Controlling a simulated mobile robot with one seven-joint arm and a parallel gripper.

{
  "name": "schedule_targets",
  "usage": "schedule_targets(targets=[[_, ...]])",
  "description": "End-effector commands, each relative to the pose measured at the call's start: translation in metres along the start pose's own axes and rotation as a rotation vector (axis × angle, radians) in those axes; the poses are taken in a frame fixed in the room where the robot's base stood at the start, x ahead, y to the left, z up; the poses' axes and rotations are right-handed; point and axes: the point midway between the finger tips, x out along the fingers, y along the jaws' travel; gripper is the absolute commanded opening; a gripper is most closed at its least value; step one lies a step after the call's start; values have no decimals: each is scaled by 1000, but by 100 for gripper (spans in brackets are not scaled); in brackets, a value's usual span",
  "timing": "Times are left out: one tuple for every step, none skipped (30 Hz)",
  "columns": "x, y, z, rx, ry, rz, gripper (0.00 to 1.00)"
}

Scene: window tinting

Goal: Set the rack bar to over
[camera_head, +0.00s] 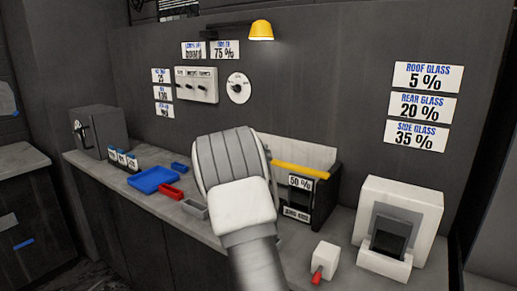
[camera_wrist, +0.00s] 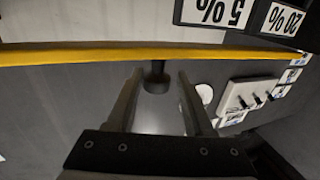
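The rack bar (camera_head: 300,171) is a yellow bar along the top of the dark rack (camera_head: 327,190), which carries a "50 %" label. In the wrist view, the yellow bar (camera_wrist: 80,56) runs across the whole picture, just past my fingertips. My gripper (camera_wrist: 160,76) is open, its two fingers apart. A dark knob-like piece (camera_wrist: 157,86) shows between the fingers, below the bar in that view; I cannot tell whether the fingers touch it. In the head view, my white and grey wrist hides the gripper and the rack's left part.
A white device (camera_head: 428,205) and a small white box with a red lever (camera_head: 327,257) stand right of the rack. Blue (camera_head: 155,180) and red trays (camera_head: 171,191) lie left. A switch panel (camera_head: 197,85) and a yellow lamp (camera_head: 261,30) are on the wall.

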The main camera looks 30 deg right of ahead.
Motion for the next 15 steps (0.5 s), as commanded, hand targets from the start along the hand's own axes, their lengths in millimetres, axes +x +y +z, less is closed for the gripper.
schedule_targets(targets=[[0, 0, 0, 0, 1, 1, 63], [0, 1, -1, 0, 1, 1, 68], [1, 1, -1, 0, 2, 1, 68], [1, 1, -1, 0, 2, 2, 68], [1, 1, -1, 0, 2, 2, 68], [1, 2, -1, 0, 2, 2, 68], [1, 2, -1, 0, 2, 2, 68], [1, 2, -1, 0, 2, 2, 68], [1, 2, -1, 0, 3, 3, 68], [1, 2, -1, 0, 3, 3, 68], [1, 2, -2, 0, 3, 3, 68], [-1, 2, -2, 0, 3, 3, 68], [-2, 2, -2, 0, 3, 2, 68], [-4, 2, -2, 0, 3, 2, 68], [-8, 2, -2, 0, 3, 3, 68]])
